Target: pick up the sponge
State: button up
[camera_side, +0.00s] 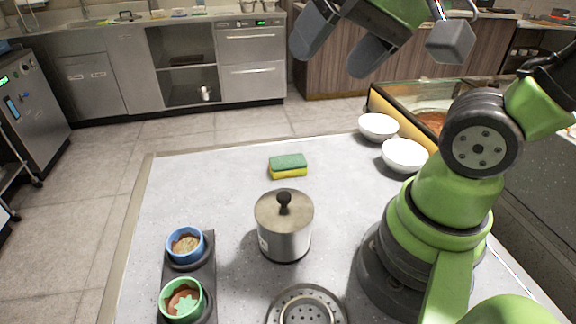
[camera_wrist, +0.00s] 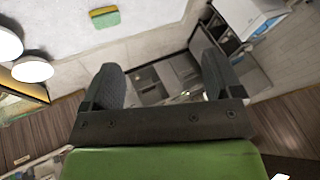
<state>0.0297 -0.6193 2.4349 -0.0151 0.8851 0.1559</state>
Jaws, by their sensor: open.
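The sponge (camera_side: 288,166), green on top and yellow below, lies flat on the grey table (camera_side: 225,185) toward its far edge. In the wrist view the sponge (camera_wrist: 105,17) shows near the top edge, left of centre. My gripper (camera_side: 338,52) is high above the table, up and to the right of the sponge in the side view, and well apart from it. Its two dark fingers are spread wide with nothing between them. In the wrist view the gripper (camera_wrist: 163,80) points out past the table edge, over the floor and cabinets.
A lidded metal pot (camera_side: 285,228) stands in front of the sponge. Two white bowls (camera_side: 378,127) (camera_side: 405,155) sit to its right. A blue cup (camera_side: 185,245) and a green cup (camera_side: 182,300) sit in a dark holder at front left. A perforated metal disc (camera_side: 307,306) is at front.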

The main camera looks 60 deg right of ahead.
jog(key=w+d+f+m+g+h, duration=0.1)
jog(key=w+d+f+m+g, duration=0.2)
jog(key=w+m, duration=0.45)
jog(key=m+g, duration=0.4)
jog(key=m, duration=0.9)
send_near(285, 161)
jog(key=shift+s+a+f+h, duration=0.1)
jog(key=shift+s+f+h, duration=0.2)
jog(key=shift+s, duration=0.1)
notch_tip(285, 161, down, 4)
jog(key=shift+f, duration=0.2)
notch_tip(285, 161, down, 6)
jog(key=shift+w+a+r, duration=0.15)
jog(key=shift+w+r, duration=0.05)
jog(key=c, duration=1.1)
jog(key=shift+o, duration=0.2)
jog(key=shift+r, duration=0.15)
notch_tip(285, 161, up, 10)
jog(key=shift+f, duration=0.1)
